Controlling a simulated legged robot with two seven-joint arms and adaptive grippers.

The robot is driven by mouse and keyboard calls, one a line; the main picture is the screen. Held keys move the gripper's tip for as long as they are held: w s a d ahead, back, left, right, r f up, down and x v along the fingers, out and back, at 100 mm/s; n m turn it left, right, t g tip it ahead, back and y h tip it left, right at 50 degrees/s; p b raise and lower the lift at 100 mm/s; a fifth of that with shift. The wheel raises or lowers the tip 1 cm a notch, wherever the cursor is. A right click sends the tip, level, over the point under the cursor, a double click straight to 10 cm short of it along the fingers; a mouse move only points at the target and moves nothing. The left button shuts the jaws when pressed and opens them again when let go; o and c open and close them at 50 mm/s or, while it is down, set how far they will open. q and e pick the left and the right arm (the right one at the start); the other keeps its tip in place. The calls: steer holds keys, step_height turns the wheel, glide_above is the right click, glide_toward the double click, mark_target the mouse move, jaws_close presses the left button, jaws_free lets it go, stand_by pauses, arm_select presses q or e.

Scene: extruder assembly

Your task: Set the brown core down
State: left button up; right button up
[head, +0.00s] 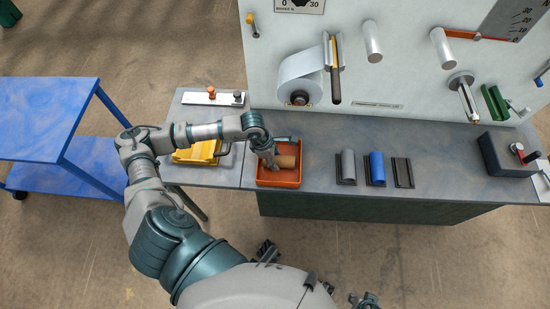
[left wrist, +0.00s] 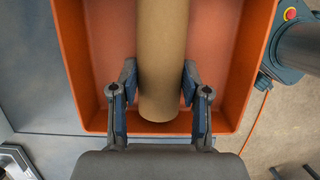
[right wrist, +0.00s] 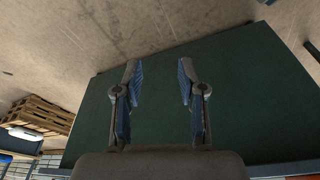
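The brown core (head: 287,161) is a plain cylinder at the orange bin (head: 279,184) on the bench. In the left wrist view the core (left wrist: 163,55) lies lengthwise between my fingers, over the red-orange floor of the bin (left wrist: 95,60). My left gripper (head: 272,164) reaches down into the bin. In its wrist view both fingers of the left gripper (left wrist: 160,85) lie against the sides of the core near its end. I cannot tell if the core touches the bin floor. My right gripper (right wrist: 160,75) is open and empty.
A grey half-round piece (head: 347,167), a blue one (head: 376,168) and a dark holder (head: 402,172) stand right of the bin. A yellow tray (head: 197,152) sits left. The machine panel (head: 400,70) rises behind. A blue cart (head: 45,120) stands at far left.

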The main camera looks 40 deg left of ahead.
arm_select(q)
steer(key=shift+o, duration=1.4)
steer(key=shift+a, duration=0.1)
steer(key=shift+d, duration=0.25)
steer(key=shift+d+r, duration=0.1)
steer(key=shift+r, duration=0.05)
steer(key=v, duration=0.3)
steer(key=p+v, duration=0.1)
steer(key=v, duration=0.6)
steer(key=shift+a+r+p, duration=0.3)
steer(key=shift+a+r, duration=0.05)
steer(key=shift+s+d+r, duration=0.1)
steer(key=shift+s+r, duration=0.05)
steer(key=shift+r, duration=0.45)
arm_select(e)
steer(key=x, duration=0.5)
steer(key=shift+s+d, duration=0.15)
